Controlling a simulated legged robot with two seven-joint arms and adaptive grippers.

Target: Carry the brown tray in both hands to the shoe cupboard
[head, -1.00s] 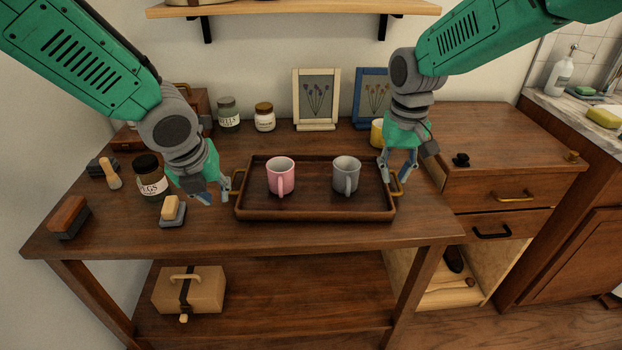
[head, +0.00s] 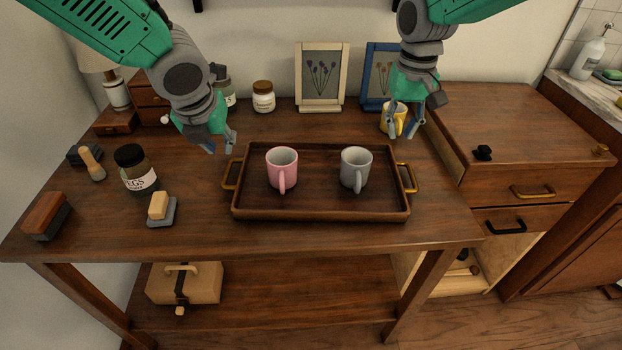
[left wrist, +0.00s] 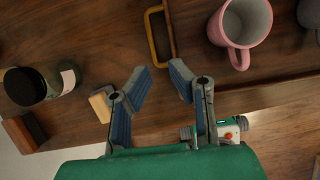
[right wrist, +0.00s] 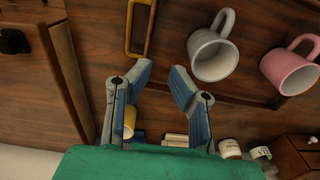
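The brown tray (head: 320,212) lies flat on the wooden table. A pink mug (head: 282,168) and a grey mug (head: 356,168) stand upright in it. Its brass handles are at the left (head: 231,174) and right (head: 409,178) ends. My left gripper (head: 221,148) is open and empty, above and behind the left handle, which shows beyond its fingertips in the left wrist view (left wrist: 152,40). My right gripper (head: 402,122) is open and empty, behind the right handle, which shows beyond its fingertips in the right wrist view (right wrist: 129,30). I cannot identify the shoe cupboard for certain.
A yellow mug (head: 393,118) stands close to my right gripper.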

